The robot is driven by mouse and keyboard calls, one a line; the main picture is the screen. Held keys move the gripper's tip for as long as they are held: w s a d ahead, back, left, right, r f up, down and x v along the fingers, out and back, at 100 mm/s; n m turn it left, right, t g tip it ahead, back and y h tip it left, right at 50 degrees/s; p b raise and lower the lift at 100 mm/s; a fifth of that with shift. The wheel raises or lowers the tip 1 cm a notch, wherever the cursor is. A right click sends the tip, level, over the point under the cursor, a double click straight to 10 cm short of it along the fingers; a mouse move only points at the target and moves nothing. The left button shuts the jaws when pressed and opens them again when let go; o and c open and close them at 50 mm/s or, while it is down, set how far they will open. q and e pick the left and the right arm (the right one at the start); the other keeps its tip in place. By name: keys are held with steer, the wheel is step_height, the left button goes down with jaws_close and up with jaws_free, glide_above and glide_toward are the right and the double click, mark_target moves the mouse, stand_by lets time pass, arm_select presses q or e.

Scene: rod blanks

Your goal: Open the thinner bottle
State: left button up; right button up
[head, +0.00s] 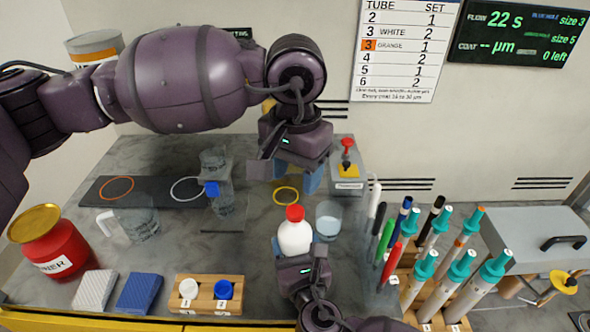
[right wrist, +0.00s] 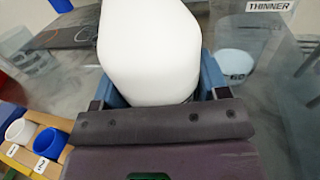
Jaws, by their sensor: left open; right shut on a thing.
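A white bottle (head: 295,238) with a red cap (head: 294,213) stands out near the middle of the head view. The cap is on it. My right gripper (head: 296,256) is shut on the bottle from the near side, and the white body (right wrist: 150,45) fills the middle of the right wrist view between the blue fingers. I cannot tell whether the bottle's base touches the bench. My left gripper (head: 286,178) is open and empty, above and behind the cap in the picture, apart from it. No label shows on the bottle.
A clear beaker (head: 329,222) stands close right of the bottle. A blue-capped clear bottle (head: 222,200) and a jug (head: 135,222) are left. A small station (head: 348,186) with a red lever is behind. Pens and tubes (head: 455,270) crowd the right; a red can (head: 52,250) is far left.

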mark_target(295, 210)
arm_select(q)
steer(key=shift+m, duration=1)
steer(key=shift+f, duration=4)
